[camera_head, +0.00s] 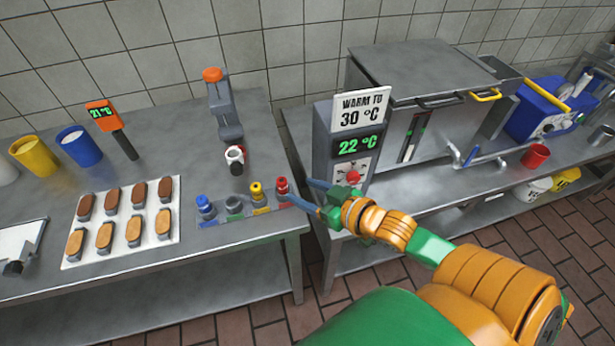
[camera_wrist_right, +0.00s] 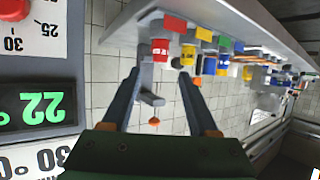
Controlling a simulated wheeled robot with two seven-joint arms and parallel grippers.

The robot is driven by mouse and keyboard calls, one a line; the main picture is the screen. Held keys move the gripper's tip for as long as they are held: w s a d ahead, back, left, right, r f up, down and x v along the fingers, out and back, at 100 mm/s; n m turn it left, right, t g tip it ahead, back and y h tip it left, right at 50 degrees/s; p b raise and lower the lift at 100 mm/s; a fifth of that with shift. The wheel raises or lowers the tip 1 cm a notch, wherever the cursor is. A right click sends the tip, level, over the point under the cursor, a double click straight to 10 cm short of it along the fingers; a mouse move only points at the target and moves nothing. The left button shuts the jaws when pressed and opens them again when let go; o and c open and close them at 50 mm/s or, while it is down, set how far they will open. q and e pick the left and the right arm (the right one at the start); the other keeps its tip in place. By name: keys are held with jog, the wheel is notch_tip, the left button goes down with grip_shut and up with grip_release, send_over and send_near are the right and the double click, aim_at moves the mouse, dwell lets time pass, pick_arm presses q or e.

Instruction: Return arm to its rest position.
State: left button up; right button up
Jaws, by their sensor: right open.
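My right gripper (camera_head: 301,193) reaches in from the lower right on its orange and green arm. Its two fingers are apart with nothing between them, and they point left towards the red-topped bottle (camera_head: 282,186) at the end of a small rack. The control box display (camera_wrist_right: 42,108) reads 22 °C there. My left gripper is not in view.
A white tray (camera_head: 72,258) of several biscuits lies on the left table (camera_head: 130,276). A gap separates the tables. A red cup (camera_head: 535,157) stands on the right table.

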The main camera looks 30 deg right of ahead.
jog(key=shift+s+r, duration=0.1)
jog(key=shift+s, duration=0.1)
dwell(0.3)
jog(key=s+f+g, duration=0.1)
jog(key=f, duration=0.1)
jog(key=s+a+f+g+h, duration=0.1)
jog(key=s+f, duration=0.1)
jog(key=s+f+g, duration=0.2)
jog(key=f, duration=0.1)
jog(key=shift+a+m+h, duration=0.3)
jog(key=shift+a+h, duration=0.05)
jog(key=shift+h, duration=0.05)
jog(key=s+a+f+g, duration=0.4)
jog(key=s+f+g, duration=0.15)
jog(key=s, duration=0.45)
notch_tip(320, 180, down, 16)
jog(key=s+g, duration=0.2)
jog(key=s+d+f+h, duration=0.1)
jog(key=s+d+f, duration=0.1)
jog(key=s+f, duration=0.7)
jog(key=s+g, duration=0.1)
jog(key=s, duration=0.2)
jog(key=shift+f, duration=0.15)
